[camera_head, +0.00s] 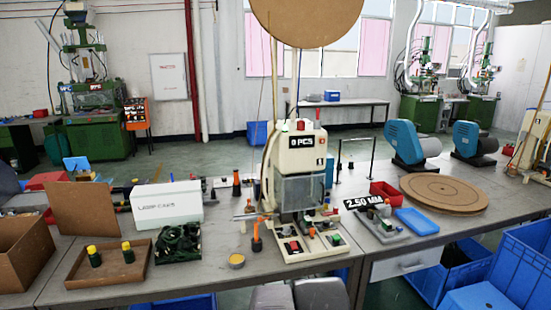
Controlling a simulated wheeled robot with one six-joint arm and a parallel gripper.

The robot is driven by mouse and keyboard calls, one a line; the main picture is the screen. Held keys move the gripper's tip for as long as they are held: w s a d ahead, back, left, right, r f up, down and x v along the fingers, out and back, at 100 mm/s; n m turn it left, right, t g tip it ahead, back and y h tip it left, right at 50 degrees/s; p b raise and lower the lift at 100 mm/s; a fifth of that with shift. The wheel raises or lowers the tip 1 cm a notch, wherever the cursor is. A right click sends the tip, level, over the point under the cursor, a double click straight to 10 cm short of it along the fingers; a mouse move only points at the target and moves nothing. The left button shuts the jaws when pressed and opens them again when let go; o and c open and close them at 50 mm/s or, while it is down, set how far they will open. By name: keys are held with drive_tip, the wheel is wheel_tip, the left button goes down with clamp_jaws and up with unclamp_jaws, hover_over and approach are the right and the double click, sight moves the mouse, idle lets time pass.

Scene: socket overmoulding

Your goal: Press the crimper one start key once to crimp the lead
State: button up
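The cream crimper (300,155) stands upright on the middle bench and carries a display reading "0 PCS". A grey panel (302,192) covers its lower front. Its cream base plate (292,259) bears a red part (293,247) at front left and a green button-like part (335,239) at front right. Small green and red parts also sit on its top. I cannot tell which of these is the start key. No lead is clearly distinguishable at this size. My gripper is not in view.
Left of the crimper are a dark coil tray (178,243), a brown tray (90,278) with yellow-capped bottles and a white box (167,201). Right are a "2.50 MM" sign (367,201), a blue tray (417,221) and a brown disc (443,193). Blue crates (503,270) stand at lower right.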

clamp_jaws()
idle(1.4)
